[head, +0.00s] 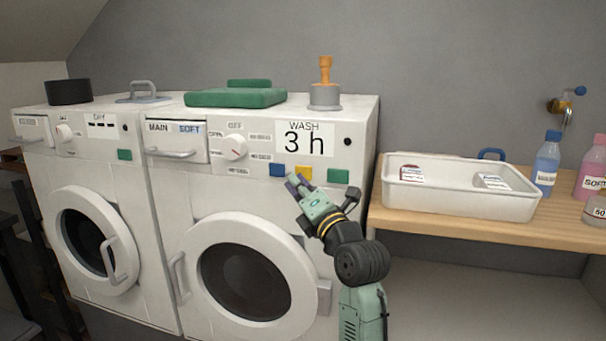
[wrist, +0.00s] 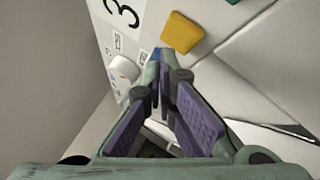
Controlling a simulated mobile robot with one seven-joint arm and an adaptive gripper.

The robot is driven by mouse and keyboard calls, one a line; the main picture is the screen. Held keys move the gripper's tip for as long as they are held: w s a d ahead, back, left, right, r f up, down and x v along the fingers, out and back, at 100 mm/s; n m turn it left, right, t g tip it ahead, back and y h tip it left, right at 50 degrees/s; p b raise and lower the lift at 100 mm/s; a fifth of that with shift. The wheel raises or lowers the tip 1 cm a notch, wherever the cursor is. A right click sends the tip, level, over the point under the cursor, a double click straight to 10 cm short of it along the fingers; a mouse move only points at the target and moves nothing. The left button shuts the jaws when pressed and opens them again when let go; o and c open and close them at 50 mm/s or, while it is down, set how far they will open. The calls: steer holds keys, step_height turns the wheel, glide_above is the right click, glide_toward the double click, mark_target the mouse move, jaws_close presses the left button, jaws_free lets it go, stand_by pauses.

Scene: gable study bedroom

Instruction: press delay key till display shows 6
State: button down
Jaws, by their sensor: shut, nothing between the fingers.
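The right-hand machine's display (head: 304,139) reads "WASH 3 h"; part of the "3" shows in the wrist view (wrist: 122,12). Below it are a blue key (head: 277,170), a yellow key (head: 304,173) and a green key (head: 338,176). I cannot read which one is the delay key. My gripper (head: 294,183) is shut and empty, its tips just below and between the blue and yellow keys. In the wrist view my fingertips (wrist: 163,58) cover most of the blue key, with the yellow key (wrist: 181,32) beside them. I cannot tell whether the tips touch the blue key.
A white dial (head: 233,147) and the detergent drawer (head: 176,143) are left of the keys. A second machine (head: 45,180) stands at left. A white tray (head: 460,203) stands on the wooden counter.

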steer(key=shift+w+d+f+b, duration=0.1)
steer(key=shift+w+b, duration=0.2)
steer(key=shift+b, duration=0.25)
steer(key=shift+w+d+b, duration=0.15)
steer(key=shift+w+b, duration=0.25)
steer(key=shift+w, duration=0.05)
stand_by(0.6)
steer(key=shift+s, duration=0.1)
steer(key=shift+s+a+b, duration=0.25)
steer(key=shift+s+b, duration=0.25)
steer(key=shift+s, duration=0.15)
steer(key=s, duration=0.1)
steer(key=s+a+b, duration=0.1)
steer(key=s, duration=0.2)
steer(key=shift+s+a+b, duration=0.25)
steer(key=shift+s+b, duration=0.05)
steer(key=shift+s, duration=0.1)
steer(key=shift+a, duration=0.1)
stand_by(0.5)
